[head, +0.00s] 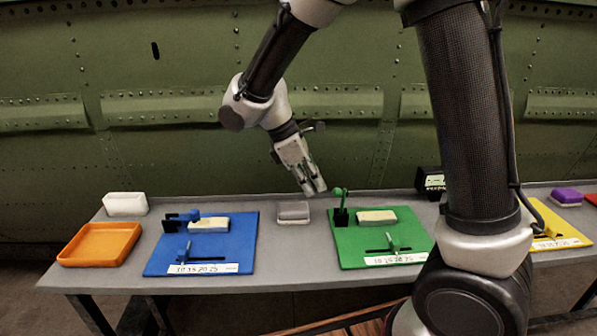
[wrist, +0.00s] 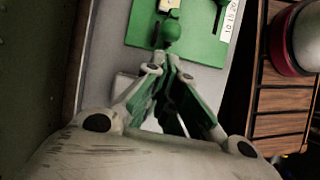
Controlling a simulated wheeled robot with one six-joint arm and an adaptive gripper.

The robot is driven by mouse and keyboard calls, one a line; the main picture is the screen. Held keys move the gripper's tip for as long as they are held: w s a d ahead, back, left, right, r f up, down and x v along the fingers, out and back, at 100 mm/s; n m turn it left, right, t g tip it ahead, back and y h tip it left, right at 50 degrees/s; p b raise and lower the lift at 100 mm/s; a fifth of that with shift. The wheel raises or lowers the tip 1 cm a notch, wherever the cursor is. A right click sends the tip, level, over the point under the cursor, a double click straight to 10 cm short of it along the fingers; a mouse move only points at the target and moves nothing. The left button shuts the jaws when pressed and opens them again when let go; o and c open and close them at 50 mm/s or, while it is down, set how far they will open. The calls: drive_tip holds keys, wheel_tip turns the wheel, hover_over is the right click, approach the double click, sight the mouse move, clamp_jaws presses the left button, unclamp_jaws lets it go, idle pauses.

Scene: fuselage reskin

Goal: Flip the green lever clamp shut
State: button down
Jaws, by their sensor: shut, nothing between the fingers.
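The green lever clamp (head: 341,200) stands at the back left corner of the green board (head: 350,255), its green lever upright above a black base. A pale block (head: 377,217) lies on the board right beside it. My gripper (head: 316,191) is shut and empty, pointing down just left of the green lever, above the table.
A grey block (head: 293,212) sits below my gripper. A dark display box (head: 430,181) is behind right; a yellow board (head: 556,225) lies farther right.

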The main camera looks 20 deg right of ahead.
drive_tip(key=shift+s+d+f, duration=0.2)
drive_tip(key=shift+d+f, duration=0.1)
drive_tip(key=shift+d, duration=0.45)
drive_tip(key=shift+d+r, duration=0.1)
drive_tip(key=shift+d, duration=0.05)
drive_tip(key=shift+d+r+y, duration=0.1)
drive_tip(key=shift+d+y, duration=0.05)
drive_tip(key=shift+y, duration=0.25)
